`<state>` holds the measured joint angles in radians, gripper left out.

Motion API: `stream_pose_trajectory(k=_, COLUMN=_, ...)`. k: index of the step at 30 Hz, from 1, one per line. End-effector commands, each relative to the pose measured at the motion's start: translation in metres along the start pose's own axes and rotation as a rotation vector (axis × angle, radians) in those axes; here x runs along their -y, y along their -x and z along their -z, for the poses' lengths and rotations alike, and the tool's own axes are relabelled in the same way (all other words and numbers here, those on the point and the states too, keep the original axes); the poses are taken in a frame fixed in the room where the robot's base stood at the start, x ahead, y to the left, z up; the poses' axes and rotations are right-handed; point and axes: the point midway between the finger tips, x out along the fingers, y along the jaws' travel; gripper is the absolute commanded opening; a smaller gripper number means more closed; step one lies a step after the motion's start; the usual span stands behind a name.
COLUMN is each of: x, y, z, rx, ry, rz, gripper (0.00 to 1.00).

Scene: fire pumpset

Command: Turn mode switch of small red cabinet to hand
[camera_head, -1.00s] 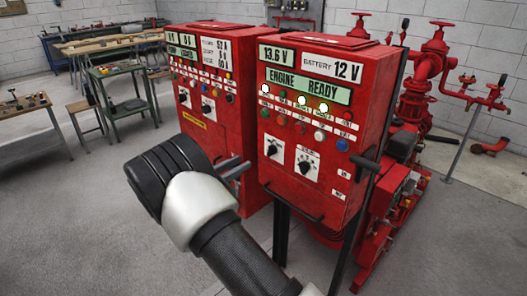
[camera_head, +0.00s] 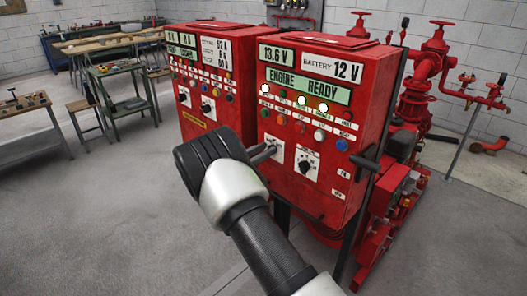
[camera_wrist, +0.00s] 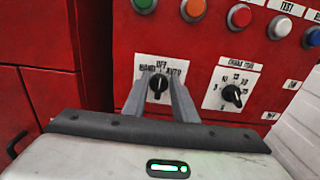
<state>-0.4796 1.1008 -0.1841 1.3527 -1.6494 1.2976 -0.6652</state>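The small red cabinet (camera_head: 330,185) stands right of centre in the head view, with an "ENGINE READY" display. Its mode switch is a black knob (camera_wrist: 157,91) on a white plate marked HAND, OFF and AUTO in the wrist view. The knob looks roughly upright, toward OFF. My gripper (camera_wrist: 158,86) is open, with one finger on each side of the knob in that view; whether either finger touches it, I cannot tell. In the head view my gripper (camera_head: 264,153) is at the cabinet's front, and its fingers partly cover the switch plate (camera_head: 277,150).
A second black knob (camera_wrist: 233,95) on a white plate sits right of the mode switch. Coloured buttons, such as a red one (camera_wrist: 239,16), line up above. Another red cabinet (camera_head: 205,105) stands to the left. Red pipes (camera_head: 425,70) rise behind at the right.

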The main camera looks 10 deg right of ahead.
Motion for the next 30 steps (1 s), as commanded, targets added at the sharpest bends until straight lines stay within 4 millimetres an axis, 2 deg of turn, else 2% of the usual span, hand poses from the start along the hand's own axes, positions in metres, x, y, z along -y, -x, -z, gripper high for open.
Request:
stream_pose_trajectory(k=1, x=0.0, y=0.0001, z=0.0, rx=0.0, ry=0.0, rz=0.0, gripper=0.16)
stream_pose_trajectory(k=4, x=0.0, y=0.0002, z=-0.0001, rx=0.0, ry=0.0, rz=0.0, gripper=0.0)
stream_pose_trajectory(k=17, x=-0.0012, y=0.0006, z=-0.0008, rx=0.0, ry=0.053, rz=-0.001, gripper=0.0)
stream_pose_trajectory(k=30, x=-0.0062, y=0.001, z=-0.0007, rx=0.002, ry=0.38, rz=-0.001, gripper=0.0)
